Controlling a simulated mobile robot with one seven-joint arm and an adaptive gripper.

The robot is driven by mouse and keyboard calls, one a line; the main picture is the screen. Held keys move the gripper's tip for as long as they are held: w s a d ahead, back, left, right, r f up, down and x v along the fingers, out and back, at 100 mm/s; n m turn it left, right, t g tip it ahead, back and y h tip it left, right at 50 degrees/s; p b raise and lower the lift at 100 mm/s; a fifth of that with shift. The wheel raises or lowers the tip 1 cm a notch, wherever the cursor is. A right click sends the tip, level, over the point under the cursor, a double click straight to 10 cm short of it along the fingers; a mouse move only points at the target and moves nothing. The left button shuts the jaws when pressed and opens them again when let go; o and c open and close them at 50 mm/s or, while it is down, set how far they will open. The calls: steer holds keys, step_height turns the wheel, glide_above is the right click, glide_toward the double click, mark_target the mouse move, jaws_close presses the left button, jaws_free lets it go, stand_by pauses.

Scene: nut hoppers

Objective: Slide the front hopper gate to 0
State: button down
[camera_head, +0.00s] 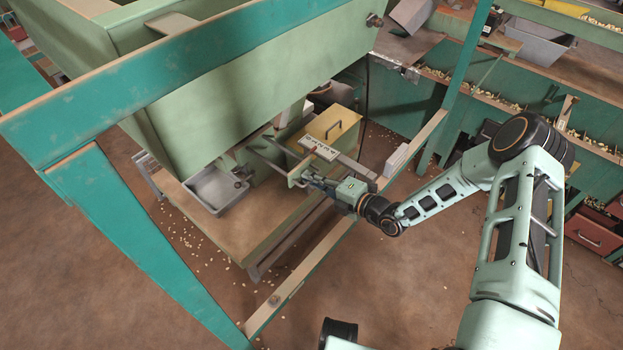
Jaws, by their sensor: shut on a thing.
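The front hopper (225,95) is a large pale green box inside a teal frame. Under it, a slide gate with thin rods ends in a pale green handle plate (297,174). A white scale plate with dark marks (321,149) sits just behind the gate; its figures are too small to read. My gripper (312,181) reaches in from the right, shut on the gate handle. The fingertips are small and partly hidden against the handle, so the exact grip is hard to see. The gate's inner part is hidden beneath the hopper.
A grey metal tray (217,189) stands on the wooden table (262,207) under the hopper. A yellow box with a black handle (343,129) is behind the gate. A teal frame rail (325,262) runs below my forearm. Nuts lie scattered on the floor.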

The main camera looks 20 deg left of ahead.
steer(key=shift+w+a+r, duration=0.1)
steer(key=shift+w+a, duration=0.25)
steer(key=shift+a, duration=0.5)
steer(key=shift+w+a+f, duration=0.1)
steer(key=shift+w+a, duration=0.25)
steer(key=shift+a, duration=0.45)
steer(key=shift+w+a+r, duration=0.1)
steer(key=shift+w+a, duration=0.25)
steer(key=shift+a, duration=0.5)
steer(key=c, duration=2.1)
jaws_free()
glide_toward(301, 172)
steer(key=shift+d, duration=0.2)
